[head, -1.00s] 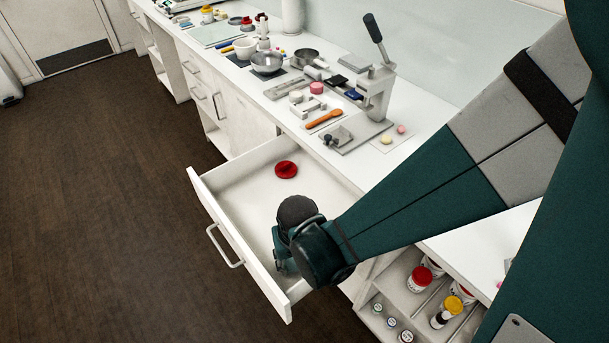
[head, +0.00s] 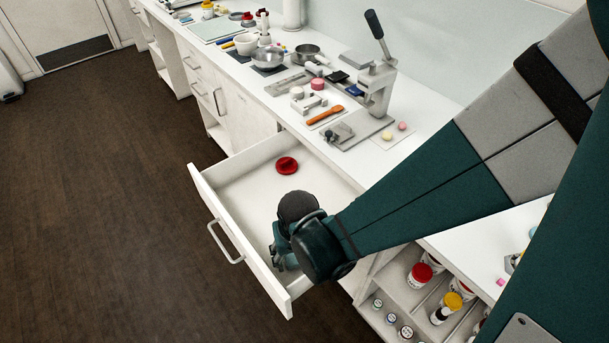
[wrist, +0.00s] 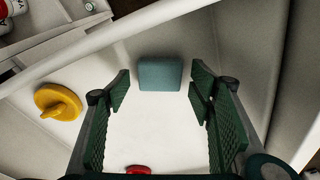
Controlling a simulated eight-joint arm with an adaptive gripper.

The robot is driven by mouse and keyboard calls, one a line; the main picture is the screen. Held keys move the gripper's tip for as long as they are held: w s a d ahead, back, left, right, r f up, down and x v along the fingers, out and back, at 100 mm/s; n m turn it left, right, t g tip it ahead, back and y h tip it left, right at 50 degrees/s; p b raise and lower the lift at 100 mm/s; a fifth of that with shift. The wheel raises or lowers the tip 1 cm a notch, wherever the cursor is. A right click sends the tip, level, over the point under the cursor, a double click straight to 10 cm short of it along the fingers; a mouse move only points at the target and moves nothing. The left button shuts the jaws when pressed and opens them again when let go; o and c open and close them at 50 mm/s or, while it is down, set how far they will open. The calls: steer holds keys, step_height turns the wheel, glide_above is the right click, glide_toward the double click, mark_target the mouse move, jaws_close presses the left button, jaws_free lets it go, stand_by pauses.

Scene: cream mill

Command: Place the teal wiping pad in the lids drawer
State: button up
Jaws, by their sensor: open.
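The open white drawer (head: 242,188) holds a red lid (head: 287,166), which also shows at the bottom edge of the wrist view (wrist: 138,169). A yellow lid with a raised grip (wrist: 58,102) lies inside at the left in the wrist view. The teal wiping pad (wrist: 160,73) is a small block on the pale drawer floor, just beyond my fingertips and centred between them. My gripper (wrist: 159,86) is open and empty, with one finger at each side. In the head view my gripper (head: 281,250) is down inside the drawer's near end; the pad is hidden there.
The drawer's front panel with its handle (head: 226,243) and its side walls stand close around my gripper. The counter above holds a lever press (head: 378,85), an orange spatula (head: 325,115) and bowls. An open shelf with jars (head: 420,275) is at the lower right.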

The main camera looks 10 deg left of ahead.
step_height(320, 180, up, 12)
steer(key=s+p, duration=0.1)
steer(key=p, duration=0.2)
steer(key=shift+s+d+f+p, duration=0.25)
steer(key=shift+s+d+p, duration=0.05)
steer(key=shift+d, duration=0.05)
stand_by(0.3)
stand_by(0.8)
steer(key=w+d+r+m+t, duration=0.1)
steer(key=d+r+t, duration=0.1)
steer(key=d+r, duration=0.4)
steer(key=w+d+r+m+t, duration=0.1)
steer(key=d+r+m, duration=0.1)
steer(key=d+r, duration=0.5)
steer(key=w+d+r+m+t, duration=0.1)
steer(key=d+r, duration=0.6)
steer(key=d, duration=0.9)
steer(key=shift+w+t+h, duration=0.2)
steer(key=shift+t+h, duration=0.2)
steer(key=shift+t, duration=0.4)
